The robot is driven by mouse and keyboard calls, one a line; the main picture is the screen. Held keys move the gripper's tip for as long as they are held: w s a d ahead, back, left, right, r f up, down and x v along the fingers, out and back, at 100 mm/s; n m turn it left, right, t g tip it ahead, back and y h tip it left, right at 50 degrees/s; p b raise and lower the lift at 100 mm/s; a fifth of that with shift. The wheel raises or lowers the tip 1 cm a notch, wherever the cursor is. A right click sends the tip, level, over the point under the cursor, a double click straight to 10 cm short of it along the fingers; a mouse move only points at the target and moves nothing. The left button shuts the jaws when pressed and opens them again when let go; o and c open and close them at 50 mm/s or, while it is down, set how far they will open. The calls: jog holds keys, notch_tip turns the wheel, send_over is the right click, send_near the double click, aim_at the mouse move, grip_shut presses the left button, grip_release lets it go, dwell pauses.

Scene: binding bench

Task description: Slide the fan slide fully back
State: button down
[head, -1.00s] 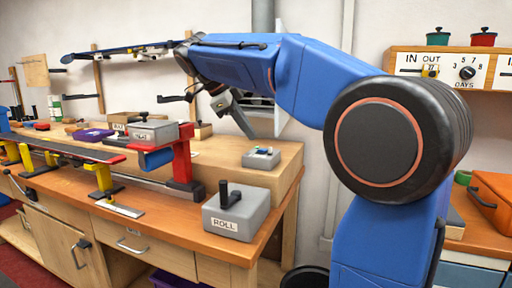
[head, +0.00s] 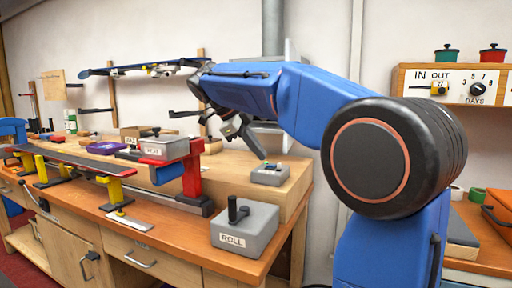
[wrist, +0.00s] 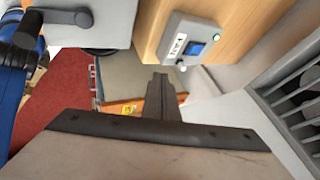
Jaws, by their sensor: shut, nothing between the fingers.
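A small grey box with a blue piece on top (head: 270,174) stands on the raised wooden bench top; it looks like the fan slide's housing.
A grey block marked ROLL (head: 243,232) stands at the bench's front right. A slatted vent (wrist: 291,104) is right in the wrist view. A red clamp stand (head: 192,172) is left of the box. A wall panel with IN and OUT (head: 455,84) hangs right.

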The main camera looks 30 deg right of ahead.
aim_at(279, 167)
jog(key=d+f, duration=0.1)
jog(key=d, duration=0.1)
jog(key=w+d+f, duration=0.1)
jog(key=f, duration=0.1)
jog(key=d+f, duration=0.1)
jog(key=d, duration=0.1)
jog(key=shift+w+d+f, duration=0.3)
jog(key=shift+d+f, duration=0.05)
jog(key=shift+f, duration=0.05)
jog(key=shift+w+d, duration=0.4)
jog(key=shift+d, duration=0.15)
jog(key=w+d, duration=0.1)
jog(key=d, duration=0.1)
jog(key=w+d, duration=0.2)
jog(key=shift+w+d, duration=0.25)
jog(key=shift+w, duration=0.05)
jog(key=shift+w+d+r, duration=0.1)
jog(key=shift+w+d, duration=0.15)
jog(key=shift+s, duration=0.1)
